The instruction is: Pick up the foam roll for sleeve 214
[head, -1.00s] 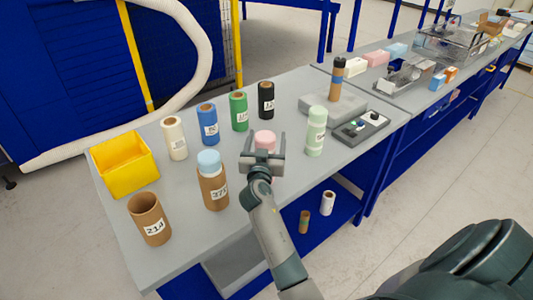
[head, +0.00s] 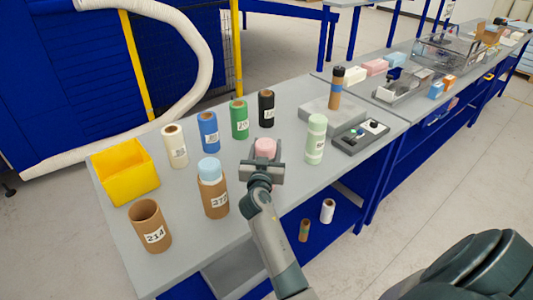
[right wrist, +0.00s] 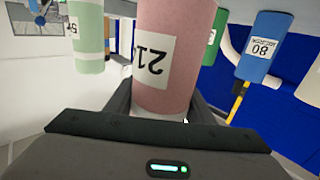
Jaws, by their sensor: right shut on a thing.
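The pink foam roll (head: 265,147) stands on the near table, and its label starts with "21" in the right wrist view (right wrist: 178,28); the rest of the label is turned out of sight. My right gripper (head: 262,166) is shut on the pink roll, with a finger on either side. Its lower part is hidden by the gripper, so I cannot tell whether it is clear of the table. The open brown sleeve 214 (head: 150,228) stands upright at the front left, its mouth showing no foam. My left gripper is not in view.
A brown sleeve with blue foam in its top (head: 214,195) stands between sleeve 214 and my gripper. White, blue, green and black rolls line the back. A pale green roll (head: 316,140) stands at right, a yellow bin (head: 125,178) at left.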

